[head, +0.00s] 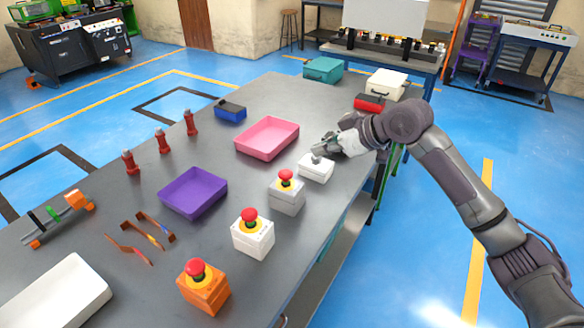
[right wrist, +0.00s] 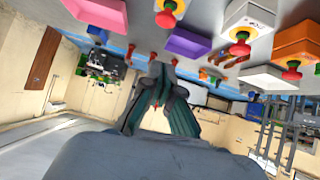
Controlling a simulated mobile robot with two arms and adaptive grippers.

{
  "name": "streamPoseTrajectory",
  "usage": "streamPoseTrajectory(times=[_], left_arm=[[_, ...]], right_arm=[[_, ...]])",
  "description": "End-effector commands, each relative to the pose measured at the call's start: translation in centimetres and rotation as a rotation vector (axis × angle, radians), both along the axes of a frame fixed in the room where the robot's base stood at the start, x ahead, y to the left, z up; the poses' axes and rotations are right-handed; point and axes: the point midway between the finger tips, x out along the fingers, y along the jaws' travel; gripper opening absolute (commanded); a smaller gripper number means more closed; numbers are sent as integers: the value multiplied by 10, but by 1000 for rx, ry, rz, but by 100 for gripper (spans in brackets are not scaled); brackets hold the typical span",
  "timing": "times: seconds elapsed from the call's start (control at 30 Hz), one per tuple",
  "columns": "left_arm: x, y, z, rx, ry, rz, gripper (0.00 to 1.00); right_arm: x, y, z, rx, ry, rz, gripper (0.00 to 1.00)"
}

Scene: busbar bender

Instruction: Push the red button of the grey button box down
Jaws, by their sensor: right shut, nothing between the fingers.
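The grey button box (head: 287,200) stands on the workbench with a red mushroom button (head: 285,175) on a yellow collar on top. In the right wrist view, which is upside down, the red button (right wrist: 166,19) shows at the top edge. My right gripper (head: 322,152) is shut and empty. It is beyond the grey box in the head view, over or beside a low white box (head: 316,168); I cannot tell whether it touches that box. Its dark fingers (right wrist: 160,80) fill the middle of the wrist view. My left gripper is in neither view.
A white button box (head: 253,236) and an orange button box (head: 203,290) stand nearer, both with red buttons. A pink tray (head: 267,140) and a purple tray (head: 194,193) lie to the left. A red box (head: 369,103) and a white case stand behind the gripper.

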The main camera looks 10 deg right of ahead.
Motion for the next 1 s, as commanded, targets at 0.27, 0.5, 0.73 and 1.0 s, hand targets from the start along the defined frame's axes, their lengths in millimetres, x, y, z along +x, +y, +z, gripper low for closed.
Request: streamPoseTrajectory(times=[0.27, 0.5, 0.73, 1.0], left_arm=[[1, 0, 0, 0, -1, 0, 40], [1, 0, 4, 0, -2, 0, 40], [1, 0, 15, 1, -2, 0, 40], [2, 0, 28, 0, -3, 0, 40]], right_arm=[[1, -1, 2, 2, -2, 0, 0], [8, 6, -4, 4, 0, 1, 0], [33, 30, -30, 5, 2, 1, 0], [61, 53, -68, 2, 3, -2, 0]])
